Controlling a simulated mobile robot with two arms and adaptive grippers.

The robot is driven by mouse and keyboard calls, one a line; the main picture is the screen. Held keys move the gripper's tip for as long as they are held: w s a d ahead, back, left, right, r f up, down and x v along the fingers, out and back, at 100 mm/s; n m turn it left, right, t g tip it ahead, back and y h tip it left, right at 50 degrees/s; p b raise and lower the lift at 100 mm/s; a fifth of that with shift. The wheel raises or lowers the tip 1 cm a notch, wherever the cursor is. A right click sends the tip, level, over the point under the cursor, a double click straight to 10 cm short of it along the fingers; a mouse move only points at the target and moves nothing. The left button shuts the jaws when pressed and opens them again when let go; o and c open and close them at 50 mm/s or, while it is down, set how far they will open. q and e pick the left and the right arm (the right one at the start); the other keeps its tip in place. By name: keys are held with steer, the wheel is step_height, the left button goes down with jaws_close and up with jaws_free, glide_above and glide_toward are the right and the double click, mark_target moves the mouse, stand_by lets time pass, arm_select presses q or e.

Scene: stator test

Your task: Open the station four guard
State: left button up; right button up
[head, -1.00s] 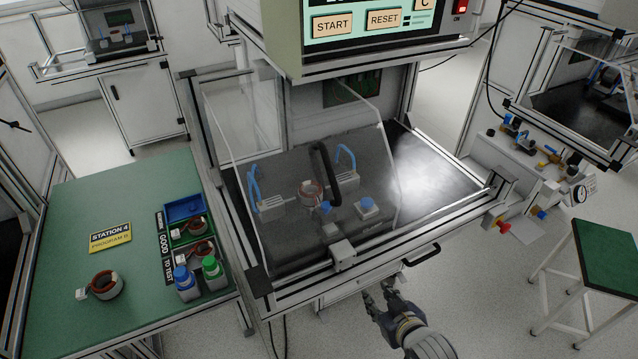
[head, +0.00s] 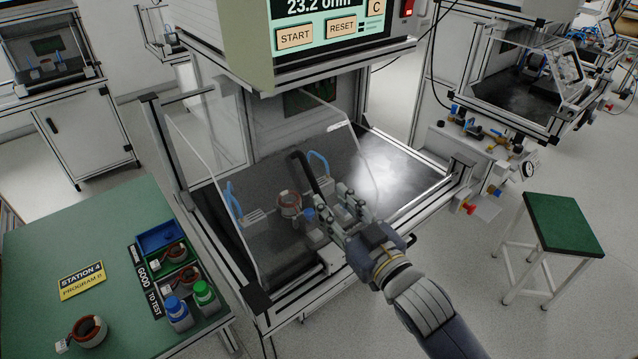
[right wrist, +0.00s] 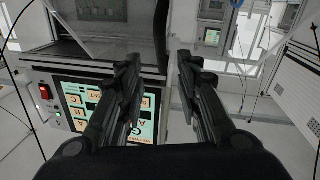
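The station four guard is a clear, sloped cover (head: 262,160), down over the test fixture. Its black curved handle (head: 308,170) stands on the front of the cover. My right gripper (head: 338,205) is just right of the handle in the head view; I cannot tell whether they touch. In the right wrist view its two fingers (right wrist: 160,72) are apart with nothing clearly held between them. Behind the cover sit a copper-wound stator (head: 289,204) and blue levers (head: 318,161). My left gripper is not in view.
The tester box with its START and RESET screen (head: 330,32) overhangs the guard. A green table (head: 110,235) at left holds the station 4 sign (head: 81,280), a loose stator (head: 88,331) and bottles (head: 205,295). A green stool (head: 563,224) stands at right.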

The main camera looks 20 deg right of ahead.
mark_target(315, 183)
steer(key=shift+w+a+p, duration=0.2)
steer(key=shift+w+a, duration=0.05)
steer(key=shift+w, duration=0.75)
steer(key=shift+w+a+p, duration=0.25)
steer(key=shift+w, duration=0.8)
steer(key=shift+w+a+p, duration=0.2)
steer(key=shift+w+a, duration=0.05)
steer(key=shift+w, duration=0.75)
jaws_close()
